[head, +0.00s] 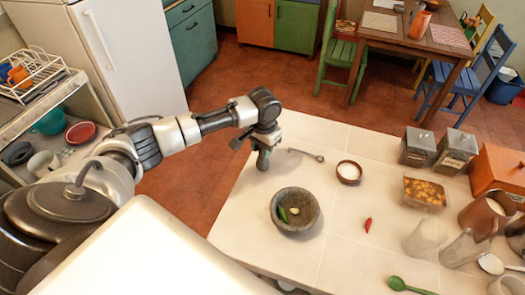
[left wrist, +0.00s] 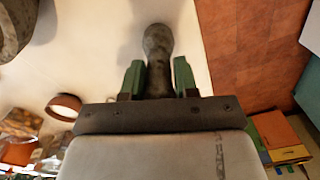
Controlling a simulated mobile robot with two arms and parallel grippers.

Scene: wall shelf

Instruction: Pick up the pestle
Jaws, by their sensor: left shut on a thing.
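The pestle is a dark grey-green stone piece, seen end-on in the left wrist view (left wrist: 158,48). Its lower end also shows in the head view (head: 263,161), at the left edge of the white tiled counter. My left gripper (head: 263,142) points down over it. In the left wrist view, its two green fingers (left wrist: 158,78) stand on either side of the pestle, shut on it. Whether the pestle touches the counter I cannot tell. My right gripper is not in view.
A stone mortar (head: 295,210) holding a green chili and a pale clove stands to the lower right. A metal spoon (head: 306,154) and a small salt bowl (head: 349,172) lie beyond. A red chili (head: 368,225) and clear glasses (head: 420,240) are farther right.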

